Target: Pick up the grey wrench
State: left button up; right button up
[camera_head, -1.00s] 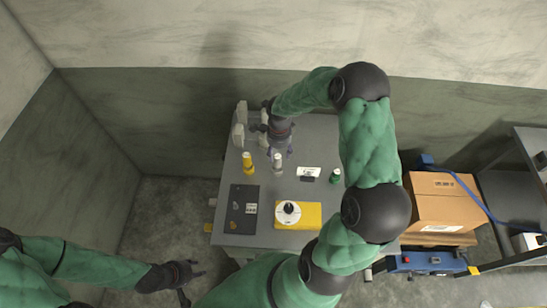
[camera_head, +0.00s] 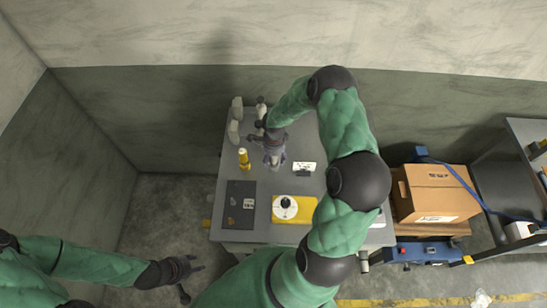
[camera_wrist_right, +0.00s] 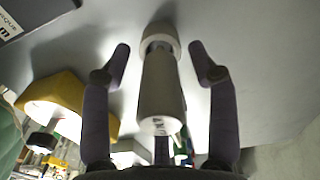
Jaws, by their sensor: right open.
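A light grey, tapered, bottle-like thing with a ring-shaped end (camera_wrist_right: 160,92) lies between the fingers of my right gripper in the right wrist view. I cannot make out a clear wrench shape. My right gripper (camera_wrist_right: 160,65) is open, with a finger on each side of this thing and visible gaps to it. In the head view my right gripper (camera_head: 274,163) is over the grey table (camera_head: 225,170), beside a yellow bottle-like thing (camera_head: 243,160), and largely hides what is under it. My left gripper (camera_head: 193,280) is off the table at lower left, fingers spread and empty.
A dark panel (camera_head: 233,215) and a yellow block (camera_head: 309,203) with a white disc lie at the table's front. A white card (camera_head: 304,167) is right of my right gripper. Grey blocks (camera_head: 234,132) stand at the back left. A cardboard box (camera_head: 435,190) is further right.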

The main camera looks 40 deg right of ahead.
grip_shut()
jog(key=shift+r, duration=0.1)
jog(key=shift+r, duration=0.4)
notch_tip(320, 180, up, 2)
jog(key=shift+b, duration=0.5)
jog(key=s+a+r+b, duration=0.2)
jog(key=s+a+r, duration=0.7)
jog(key=s+r, duration=0.1)
jog(key=shift+s+a, duration=0.15)
jog(key=shift+s, duration=0.1)
